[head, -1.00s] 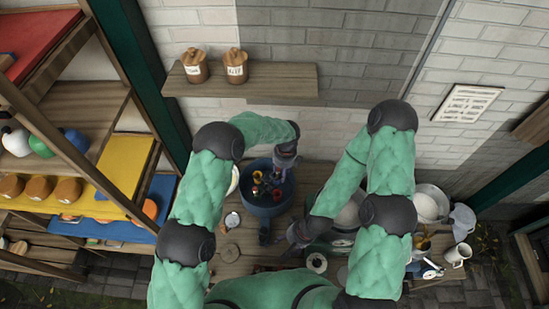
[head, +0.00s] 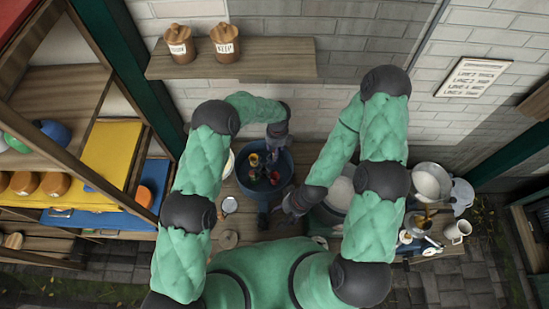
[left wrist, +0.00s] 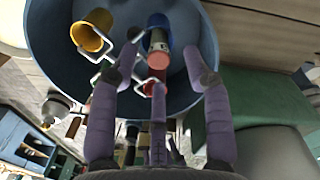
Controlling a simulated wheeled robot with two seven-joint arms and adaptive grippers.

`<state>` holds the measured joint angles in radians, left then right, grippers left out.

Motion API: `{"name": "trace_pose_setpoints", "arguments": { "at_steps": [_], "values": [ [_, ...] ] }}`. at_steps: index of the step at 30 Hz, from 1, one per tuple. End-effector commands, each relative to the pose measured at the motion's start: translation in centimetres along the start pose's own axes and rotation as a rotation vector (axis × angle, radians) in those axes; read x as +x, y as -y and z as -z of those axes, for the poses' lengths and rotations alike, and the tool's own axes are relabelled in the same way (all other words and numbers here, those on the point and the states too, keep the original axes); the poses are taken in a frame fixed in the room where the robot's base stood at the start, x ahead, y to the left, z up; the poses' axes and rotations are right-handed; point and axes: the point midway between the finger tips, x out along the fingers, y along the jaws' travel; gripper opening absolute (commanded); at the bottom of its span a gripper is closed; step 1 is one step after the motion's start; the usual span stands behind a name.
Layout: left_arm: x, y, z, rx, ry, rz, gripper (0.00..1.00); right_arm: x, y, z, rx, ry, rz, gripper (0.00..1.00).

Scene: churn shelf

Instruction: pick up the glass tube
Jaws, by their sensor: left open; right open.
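A blue round tub (head: 263,187) stands on the wooden bench in the head view; its inside (left wrist: 48,38) fills the top of the left wrist view. In it, a clear tube-like piece (left wrist: 158,40) shows between a blue cup (left wrist: 158,20) and a coral-red round end (left wrist: 157,60). I cannot tell for sure that it is the glass tube. My left gripper (left wrist: 160,68) is open over the tub, its fingertips on either side of these pieces, with no grip visible. My right gripper (head: 291,204) is open, low and just right of the tub.
A yellow mug (left wrist: 90,30) and metal-handled pieces crowd the tub. A large pot (head: 338,192) stands to the right, with a metal bowl (head: 428,182) and a white mug (head: 457,231) beyond. A wall shelf (head: 230,64) hangs behind; a tall rack (head: 112,150) is at left.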

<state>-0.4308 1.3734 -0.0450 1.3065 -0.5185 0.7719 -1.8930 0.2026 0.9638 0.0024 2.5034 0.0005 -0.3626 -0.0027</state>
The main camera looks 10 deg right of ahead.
Motion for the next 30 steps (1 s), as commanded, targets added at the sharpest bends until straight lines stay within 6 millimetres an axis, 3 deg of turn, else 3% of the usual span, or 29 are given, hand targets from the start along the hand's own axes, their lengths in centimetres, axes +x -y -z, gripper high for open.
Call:
{"name": "trace_pose_setpoints", "arguments": {
  "at_steps": [7, 16, 17, 22, 30],
  "values": [
    [3.2, 0.1, -0.2, 0.000, 0.000, 0.000, 0.49, 0.6, -0.2, 0.0, 0.000, 0.000, 0.000, 0.64],
    [3.6, 0.1, -0.2, 0.000, 0.000, 0.001, 0.49, 0.6, -0.2, 0.0, 0.000, 0.000, 0.000, 0.64],
    [3.6, 0.1, -0.2, 0.000, 0.000, 0.000, 0.46, 0.6, -0.2, 0.0, 0.000, 0.000, 0.000, 0.64],
    [3.6, 0.1, -0.2, 0.000, 0.000, 0.000, 0.00, 0.6, -0.2, 0.0, 0.000, 0.000, 0.000, 0.64],
    [3.6, 0.1, -0.2, 0.000, 0.000, 0.000, 0.00, 0.6, -0.2, 0.0, 0.000, 0.000, 0.000, 0.64]
  ]
}}
